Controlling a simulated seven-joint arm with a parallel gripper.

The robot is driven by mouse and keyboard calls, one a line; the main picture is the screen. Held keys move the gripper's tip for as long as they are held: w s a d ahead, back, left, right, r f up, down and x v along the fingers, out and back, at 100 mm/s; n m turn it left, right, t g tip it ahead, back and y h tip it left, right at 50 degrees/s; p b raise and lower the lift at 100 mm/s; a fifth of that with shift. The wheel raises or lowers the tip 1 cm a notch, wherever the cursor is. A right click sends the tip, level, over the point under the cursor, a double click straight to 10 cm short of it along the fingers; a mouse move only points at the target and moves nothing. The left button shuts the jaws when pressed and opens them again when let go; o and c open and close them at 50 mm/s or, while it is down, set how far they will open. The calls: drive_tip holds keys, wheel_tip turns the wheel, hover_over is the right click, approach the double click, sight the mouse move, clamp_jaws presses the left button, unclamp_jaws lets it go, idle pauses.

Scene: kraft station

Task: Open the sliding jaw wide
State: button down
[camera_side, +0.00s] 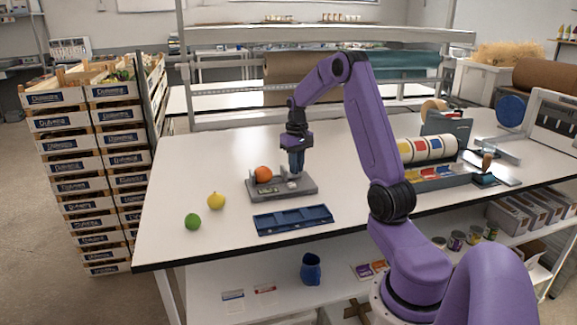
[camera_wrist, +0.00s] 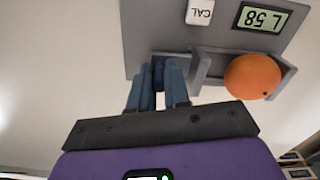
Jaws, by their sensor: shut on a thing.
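A grey measuring device (camera_side: 265,193) stands on the table with an orange (camera_side: 263,174) on it. In the wrist view, the orange (camera_wrist: 252,77) sits between two upright grey plates; the near one is the sliding jaw (camera_wrist: 203,72). My gripper (camera_side: 296,172) points down at the right part of the device. In the wrist view, its blue fingers (camera_wrist: 158,72) are closed together beside the jaw, on its handle. The handle is mostly hidden between the fingers.
A yellow lemon (camera_side: 216,200) and a green lime (camera_side: 192,221) lie left of the device. An empty blue tray (camera_side: 293,219) lies in front of it. Rolls and a label station (camera_side: 428,149) stand to the right. The table behind the device is clear.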

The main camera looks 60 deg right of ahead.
drive_tip(key=c, duration=1.1)
unclamp_jaws()
drive_tip(key=shift+s+d, duration=0.25)
drive_tip(key=shift+d, duration=0.05)
drive_tip(key=shift+a, duration=0.1)
drive_tip(key=shift+w, duration=0.1)
drive_tip(key=shift+r, duration=0.1)
drive_tip(key=shift+r, duration=0.35)
wheel_tip(320, 180, up, 17)
drive_tip(key=shift+f, duration=0.2)
